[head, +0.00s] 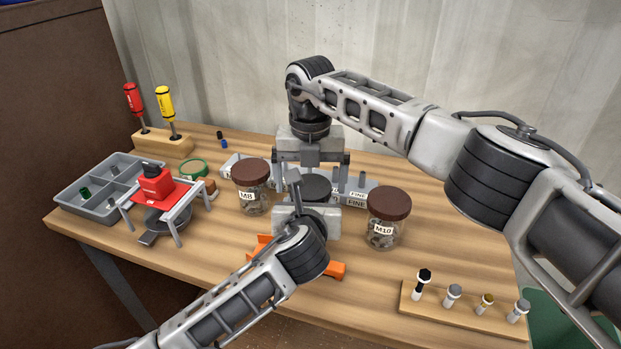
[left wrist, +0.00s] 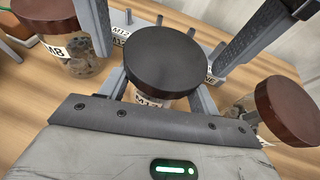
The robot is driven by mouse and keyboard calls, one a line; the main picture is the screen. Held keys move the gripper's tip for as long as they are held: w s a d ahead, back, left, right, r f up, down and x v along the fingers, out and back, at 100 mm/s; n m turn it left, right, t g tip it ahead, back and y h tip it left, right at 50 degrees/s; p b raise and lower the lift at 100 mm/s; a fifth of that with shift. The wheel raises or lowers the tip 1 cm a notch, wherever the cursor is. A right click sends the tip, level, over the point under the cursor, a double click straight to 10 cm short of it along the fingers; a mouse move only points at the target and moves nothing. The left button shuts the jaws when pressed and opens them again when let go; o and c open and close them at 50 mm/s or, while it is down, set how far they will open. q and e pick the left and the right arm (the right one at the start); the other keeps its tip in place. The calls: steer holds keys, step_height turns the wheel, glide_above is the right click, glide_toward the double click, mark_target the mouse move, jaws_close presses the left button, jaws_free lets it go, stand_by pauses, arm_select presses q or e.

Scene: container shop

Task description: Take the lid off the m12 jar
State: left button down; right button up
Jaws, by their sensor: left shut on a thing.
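The m12 jar has a black lid (head: 317,187) and stands at the middle of the bench, its body mostly hidden in the head view. In the left wrist view the lid (left wrist: 167,60) is on the jar, above a partly hidden label (left wrist: 150,101). My left gripper (head: 314,198) comes from the front and is shut on the jar body below the lid. My right gripper (head: 311,172) points down from above, its fingers spread wide on either side of the lid and apart from it.
The M8 jar (head: 251,200) stands close on the left and the M10 jar (head: 383,232) close on the right, both brown-lidded. A grey labelled rail (head: 358,194) lies behind. An orange part (head: 337,269) is in front. A red-topped stand (head: 154,190) is further left.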

step_height(320, 180, up, 4)
steer(key=shift+r, duration=0.15)
steer(key=shift+c, duration=0.3)
step_height(320, 180, up, 3)
steer(key=m, duration=0.3)
steer(key=shift+r, duration=0.15)
step_height(320, 180, down, 8)
steer(key=shift+r, duration=0.15)
steer(key=shift+c, duration=0.3)
steer(key=c, duration=1)
steer(key=shift+n, duration=1.5)
